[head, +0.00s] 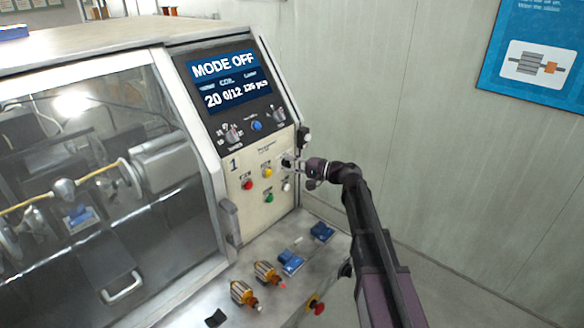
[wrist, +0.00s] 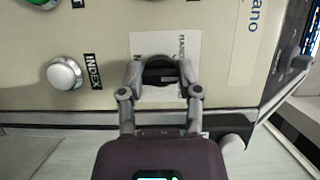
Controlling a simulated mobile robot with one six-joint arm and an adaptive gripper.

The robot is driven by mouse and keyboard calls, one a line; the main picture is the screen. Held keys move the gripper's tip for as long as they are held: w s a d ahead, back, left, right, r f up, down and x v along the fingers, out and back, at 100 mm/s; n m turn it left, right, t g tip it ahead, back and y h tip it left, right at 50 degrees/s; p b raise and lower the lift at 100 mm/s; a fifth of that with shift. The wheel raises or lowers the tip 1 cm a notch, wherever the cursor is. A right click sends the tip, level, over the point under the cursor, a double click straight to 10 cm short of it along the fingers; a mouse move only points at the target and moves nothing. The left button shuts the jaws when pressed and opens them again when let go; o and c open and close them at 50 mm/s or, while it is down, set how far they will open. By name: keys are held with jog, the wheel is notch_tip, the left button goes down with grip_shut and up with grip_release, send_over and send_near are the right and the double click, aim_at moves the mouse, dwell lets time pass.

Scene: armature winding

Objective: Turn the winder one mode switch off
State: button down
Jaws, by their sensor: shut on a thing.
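The winder one control panel (head: 245,200) bears a "1" label and a screen (head: 225,80) that reads "MODE OFF". The mode switch (wrist: 160,70) is a dark round knob on a white label plate in the wrist view. My gripper (wrist: 160,78) has one finger on each side of the knob and is shut on it. In the head view my gripper (head: 292,165) reaches the panel's right side from the right and partly covers the switch. Part of the label's lettering is hidden by the fingers.
A white INDEX button (wrist: 64,73) sits left of the switch in the wrist view. Red (head: 248,184), yellow (head: 267,172) and green (head: 268,197) buttons are close by. Armatures (head: 243,292) and blue blocks (head: 291,262) lie on the ledge below.

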dwell(0.4)
jog(key=shift+c, duration=1.5)
grip_release()
jog(key=shift+a, duration=0.1)
jog(key=v, duration=1.2)
